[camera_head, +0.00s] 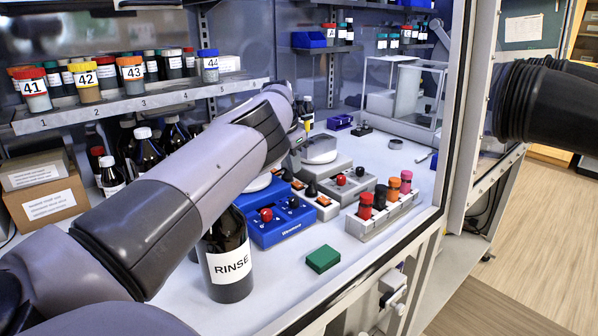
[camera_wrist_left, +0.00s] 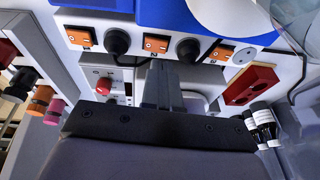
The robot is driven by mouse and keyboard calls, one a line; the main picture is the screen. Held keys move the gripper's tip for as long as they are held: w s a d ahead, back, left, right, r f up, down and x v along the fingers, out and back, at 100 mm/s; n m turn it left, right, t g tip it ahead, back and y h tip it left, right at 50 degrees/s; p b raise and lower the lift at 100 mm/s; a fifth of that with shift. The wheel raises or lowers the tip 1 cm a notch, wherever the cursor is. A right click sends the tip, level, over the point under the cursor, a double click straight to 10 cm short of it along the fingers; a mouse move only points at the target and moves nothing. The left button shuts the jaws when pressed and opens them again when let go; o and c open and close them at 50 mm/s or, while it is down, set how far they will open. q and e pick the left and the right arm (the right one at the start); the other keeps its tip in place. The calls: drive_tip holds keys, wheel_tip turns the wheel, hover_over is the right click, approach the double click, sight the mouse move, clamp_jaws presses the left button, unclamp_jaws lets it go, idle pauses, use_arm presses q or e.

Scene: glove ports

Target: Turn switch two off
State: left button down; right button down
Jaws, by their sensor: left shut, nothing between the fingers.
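The left wrist view shows three orange plates: one at the left (camera_wrist_left: 81,38), a middle one (camera_wrist_left: 157,44) and one at the right (camera_wrist_left: 221,51). In the head view my arm partly hides the strip. My right gripper is not in view.
A blue device (camera_head: 268,232) with red knob and the RINSE bottle (camera_head: 229,262) stand in front. A grey device (camera_head: 341,186) and a vial rack (camera_head: 383,217) are at the right. A green block (camera_head: 323,259) lies near the front edge, with bare worktop around it.

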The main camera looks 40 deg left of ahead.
use_arm(q)
drive_tip(key=shift+d+r, duration=0.3)
drive_tip(key=shift+r, duration=0.55)
drive_tip(key=b+v, duration=0.1)
drive_tip(key=v, duration=0.7)
drive_tip(key=shift+s+r+b, duration=0.25)
drive_tip(key=shift+s+b, duration=0.05)
drive_tip(key=shift+d, duration=0.15)
